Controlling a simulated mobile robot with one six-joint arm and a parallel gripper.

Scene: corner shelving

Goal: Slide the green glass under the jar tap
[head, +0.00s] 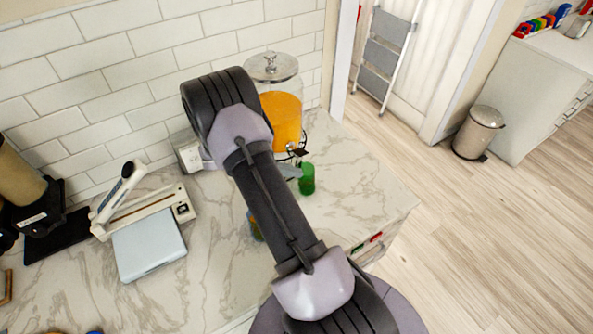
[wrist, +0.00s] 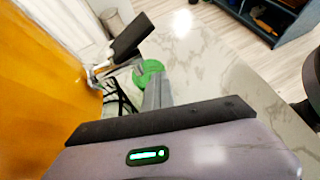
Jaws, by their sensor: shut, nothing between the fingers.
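The glass jar (head: 282,112) of orange liquid stands on the marble counter against the tiled wall, its lid on. It fills the left of the wrist view (wrist: 45,60). Its tap (wrist: 128,40), with a dark handle, sticks out towards the right in the wrist view. The green glass (head: 307,179) stands upright on the counter in front of the jar; it also shows in the wrist view (wrist: 149,69), close to the tap. Whether it is directly below the spout I cannot tell. My gripper (wrist: 158,88) is shut and empty, its fingertips close beside the glass. My arm hides part of the jar's front.
A paper trimmer (head: 145,212) and a pale blue scale-like box (head: 149,245) lie on the left of the counter. A small white box (head: 188,152) stands by the wall. Bare counter (head: 365,180) lies right of the glass, up to the counter edge.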

